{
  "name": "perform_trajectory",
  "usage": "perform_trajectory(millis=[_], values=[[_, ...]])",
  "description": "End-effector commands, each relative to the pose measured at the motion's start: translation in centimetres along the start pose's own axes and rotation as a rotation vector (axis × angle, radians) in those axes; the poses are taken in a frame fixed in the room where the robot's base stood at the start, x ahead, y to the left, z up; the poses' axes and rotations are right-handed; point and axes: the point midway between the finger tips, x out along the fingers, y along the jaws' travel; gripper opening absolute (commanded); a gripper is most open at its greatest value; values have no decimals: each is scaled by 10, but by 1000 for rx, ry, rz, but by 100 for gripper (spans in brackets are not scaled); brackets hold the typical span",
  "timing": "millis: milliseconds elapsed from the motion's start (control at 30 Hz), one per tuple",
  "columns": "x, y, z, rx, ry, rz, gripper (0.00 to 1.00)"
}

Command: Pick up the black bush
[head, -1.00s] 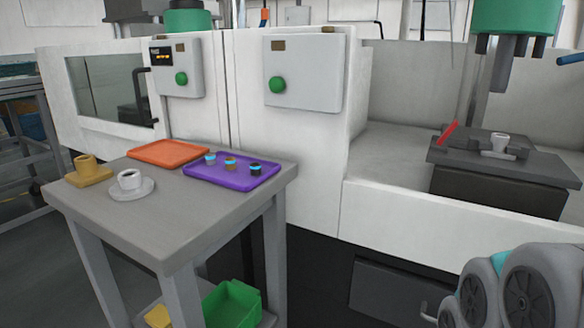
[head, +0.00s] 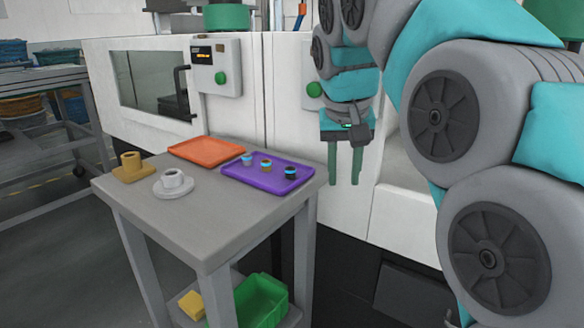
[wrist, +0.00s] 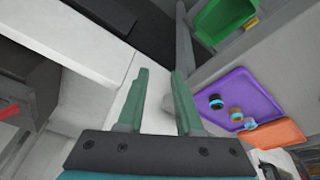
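The black bush (head: 291,172) stands on the purple tray (head: 262,184) at its right end in the head view. It is small and dark with a light blue band. It also shows in the wrist view (wrist: 216,102). A brown bush (head: 266,165) and a grey bush (head: 247,160) stand in a row to its left on the same tray. My gripper (head: 345,183) hangs fingers down to the right of the table, apart from the tray. Its two green fingers are spread with nothing between them; the wrist view shows the same gap (wrist: 160,100).
An orange tray (head: 206,151) lies behind the purple one. A green bin (head: 262,300) sits on the lower shelf. The white machine wall stands close behind the table.

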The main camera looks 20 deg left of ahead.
Motion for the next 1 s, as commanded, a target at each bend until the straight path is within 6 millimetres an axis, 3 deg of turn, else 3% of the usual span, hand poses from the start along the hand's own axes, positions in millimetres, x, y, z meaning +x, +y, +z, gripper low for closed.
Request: perform_trajectory(millis=[33, 200, 400, 1000], values=[[-10, -17, -13, -9, 18, -9, 35], [-38, -60, -38, -9, 78, -40, 35], [-55, -88, -50, -4, 114, -65, 35], [-23, -95, -51, -2, 116, -67, 35]])
